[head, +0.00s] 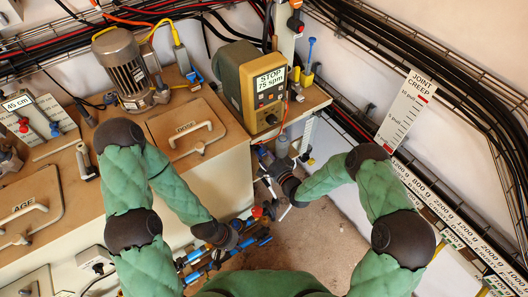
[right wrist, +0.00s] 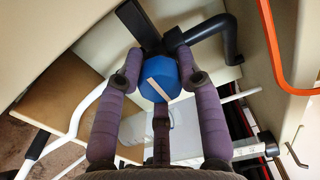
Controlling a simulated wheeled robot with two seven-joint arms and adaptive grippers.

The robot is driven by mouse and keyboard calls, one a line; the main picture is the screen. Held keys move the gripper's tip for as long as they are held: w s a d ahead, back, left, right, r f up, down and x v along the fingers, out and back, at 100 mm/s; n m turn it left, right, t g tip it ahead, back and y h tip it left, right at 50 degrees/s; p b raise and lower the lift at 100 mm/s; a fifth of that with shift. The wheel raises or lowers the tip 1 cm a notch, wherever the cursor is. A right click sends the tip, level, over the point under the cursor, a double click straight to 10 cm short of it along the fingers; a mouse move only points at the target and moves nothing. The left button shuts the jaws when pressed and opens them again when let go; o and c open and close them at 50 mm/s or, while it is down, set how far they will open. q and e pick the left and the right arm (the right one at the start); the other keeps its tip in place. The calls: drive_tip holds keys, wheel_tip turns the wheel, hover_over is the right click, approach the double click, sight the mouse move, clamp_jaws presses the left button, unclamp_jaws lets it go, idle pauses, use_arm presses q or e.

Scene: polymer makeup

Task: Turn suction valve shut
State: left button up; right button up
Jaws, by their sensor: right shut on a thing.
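In the right wrist view, a blue valve knob (right wrist: 159,78) with a white line across its face sits between the dark padded fingers of my right gripper (right wrist: 160,92). The fingers are shut around it, and the white line runs slantwise. A black fitting and a bent black pipe (right wrist: 212,35) lie just behind the knob. In the head view my right gripper (head: 274,170) reaches below the yellow control box, and the knob is hidden there. My left gripper (head: 238,230) is low, beside red and blue fittings (head: 262,211); its fingers are too small to read.
The control box (head: 268,90) reads "STOP 75 spm" and stands on the bench beside a grey motor (head: 125,65). Blue-handled fittings (head: 200,268) lie low in front. A "JOINT CREEP" scale (head: 405,110) and cables line the right wall. Bare floor (head: 320,240) shows between my arms.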

drive_tip(key=shift+s+a+f, duration=0.25)
drive_tip(key=shift+s, duration=0.05)
drive_tip(key=o, duration=1)
drive_tip(key=shift+o, duration=0.8)
drive_tip(key=shift+w+d+r, duration=0.1)
drive_tip(key=shift+r, duration=0.05)
drive_tip(key=shift+d, duration=0.1)
drive_tip(key=v, duration=1.1)
drive_tip(key=shift+s+d, duration=0.2)
drive_tip(key=shift+s, duration=0.15)
